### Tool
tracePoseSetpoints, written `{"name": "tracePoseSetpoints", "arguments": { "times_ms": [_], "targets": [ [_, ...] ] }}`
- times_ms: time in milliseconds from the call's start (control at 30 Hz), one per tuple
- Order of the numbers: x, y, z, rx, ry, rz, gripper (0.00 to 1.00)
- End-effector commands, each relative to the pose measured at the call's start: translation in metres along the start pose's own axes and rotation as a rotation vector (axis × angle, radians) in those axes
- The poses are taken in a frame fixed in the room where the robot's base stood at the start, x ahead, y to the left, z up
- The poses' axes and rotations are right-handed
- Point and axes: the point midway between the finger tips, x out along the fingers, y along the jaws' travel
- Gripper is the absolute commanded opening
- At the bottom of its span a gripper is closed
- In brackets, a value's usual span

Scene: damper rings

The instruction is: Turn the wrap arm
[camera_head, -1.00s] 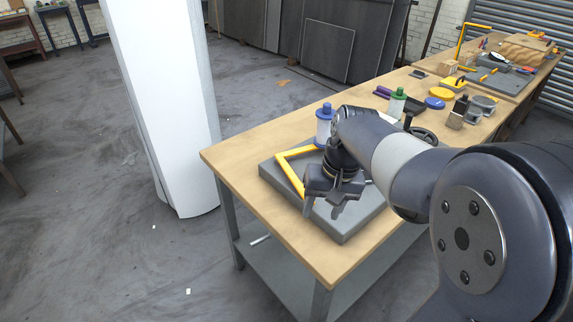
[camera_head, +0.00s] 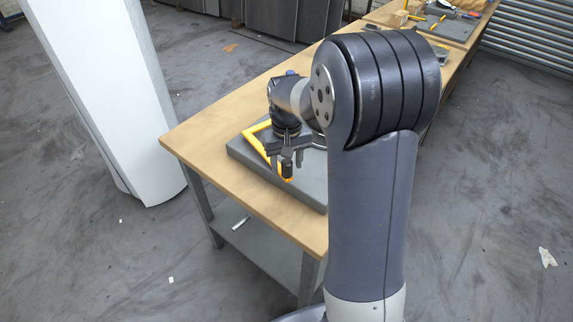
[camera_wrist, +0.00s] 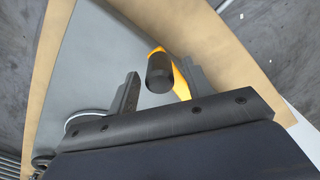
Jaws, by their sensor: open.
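The wrap arm appears to be the yellow bar (camera_head: 256,135) above the grey base plate (camera_head: 243,152) on the near end of the table. A black cylindrical knob (camera_wrist: 160,72) stands at the end of its yellow bar (camera_wrist: 178,68). My gripper (camera_head: 285,164) is over the plate with its fingers pointing down. In the wrist view, my gripper (camera_wrist: 161,84) is open and the knob is between its two fingers, with gaps visible on both sides. Whether either finger touches the knob cannot be told. My arm hides much of the plate's right side.
The wooden table (camera_head: 195,128) runs away to the back right, with tools at its far end. A white column (camera_head: 105,90) stands left of the table. A round pale-rimmed thing (camera_wrist: 85,117) shows at the wrist view's left. The floor at left is mostly clear.

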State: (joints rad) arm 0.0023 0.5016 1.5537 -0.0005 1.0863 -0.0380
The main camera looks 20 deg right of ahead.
Motion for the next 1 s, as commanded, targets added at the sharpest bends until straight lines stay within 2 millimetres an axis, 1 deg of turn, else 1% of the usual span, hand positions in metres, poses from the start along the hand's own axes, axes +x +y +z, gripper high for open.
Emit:
{"name": "tracePoseSetpoints", "arguments": {
  "times_ms": [33, 200, 467, 1000],
  "targets": [
    [0.0058, -0.0001, 0.0008, 0.000, -0.004, 0.000, 0.48],
    [0.0141, -0.0001, 0.0004, 0.000, -0.001, 0.000, 0.48],
    [0.0147, -0.0001, 0.0003, 0.000, 0.000, 0.000, 0.47],
    [0.0144, -0.0001, 0.0003, 0.000, 0.000, 0.000, 0.03]
  ]
}}
